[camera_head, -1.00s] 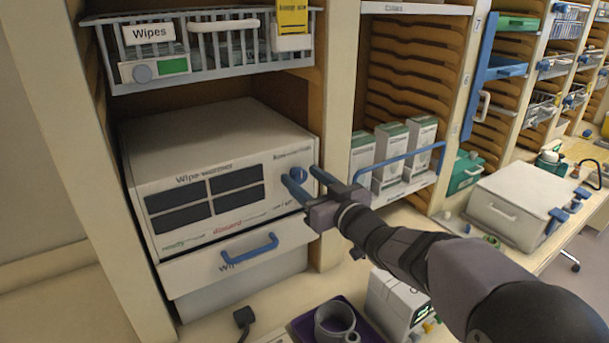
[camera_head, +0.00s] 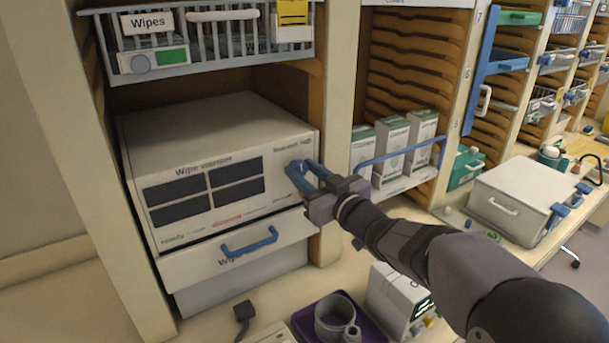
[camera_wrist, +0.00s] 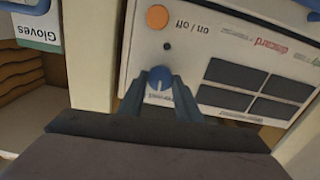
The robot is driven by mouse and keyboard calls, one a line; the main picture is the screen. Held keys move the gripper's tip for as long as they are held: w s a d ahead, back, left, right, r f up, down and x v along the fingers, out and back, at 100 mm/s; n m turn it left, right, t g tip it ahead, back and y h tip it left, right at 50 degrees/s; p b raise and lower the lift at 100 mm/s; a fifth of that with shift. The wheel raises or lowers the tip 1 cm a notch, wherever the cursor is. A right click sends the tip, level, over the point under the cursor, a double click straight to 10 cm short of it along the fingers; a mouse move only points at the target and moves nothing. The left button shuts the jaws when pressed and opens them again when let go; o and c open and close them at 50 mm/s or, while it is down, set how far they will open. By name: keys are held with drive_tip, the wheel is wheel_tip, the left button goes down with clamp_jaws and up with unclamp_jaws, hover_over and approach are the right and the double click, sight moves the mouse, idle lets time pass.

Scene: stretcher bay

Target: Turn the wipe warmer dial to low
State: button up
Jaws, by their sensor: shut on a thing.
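The wipe warmer (camera_head: 222,115) is a white box on a shelf at the left, with dark panels and printed words on its front. Its blue dial (camera_wrist: 160,77) with a white mark sits at the panel's upper right in the head view and at the lower middle in the wrist view. My gripper (camera_head: 297,172) has its blue fingers around the dial, one on each side, shut on it. In the wrist view the fingers (camera_wrist: 160,92) flank the dial. The fingers hide much of the dial in the head view, and the setting it points to cannot be read.
A drawer with a blue handle (camera_head: 249,241) is below the warmer's panel. An orange on/off button (camera_wrist: 157,17) is near the dial. A wire basket (camera_head: 200,66) hangs above. A purple tray (camera_head: 376,332) and white device (camera_head: 391,297) stand on the counter below.

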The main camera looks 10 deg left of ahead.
drive_tip(key=n+b, duration=0.1)
drive_tip(key=b, duration=0.1)
drive_tip(key=n+b, duration=0.1)
drive_tip(key=n, duration=0.1)
drive_tip(key=shift+f+n+b, duration=0.2)
drive_tip(key=shift+n+b, duration=0.1)
drive_tip(key=shift+b, duration=0.05)
drive_tip(key=shift+r+n+b, duration=0.15)
drive_tip(key=shift+n+b, duration=1.2)
drive_tip(key=shift+n, duration=0.45)
drive_tip(key=o, duration=1)
drive_tip(key=shift+s, duration=0.1)
drive_tip(key=b+v, duration=0.1)
drive_tip(key=v, duration=0.6)
drive_tip(key=shift+s+d+b, duration=0.1)
drive_tip(key=shift+s+b, duration=0.05)
drive_tip(key=shift+b, duration=0.25)
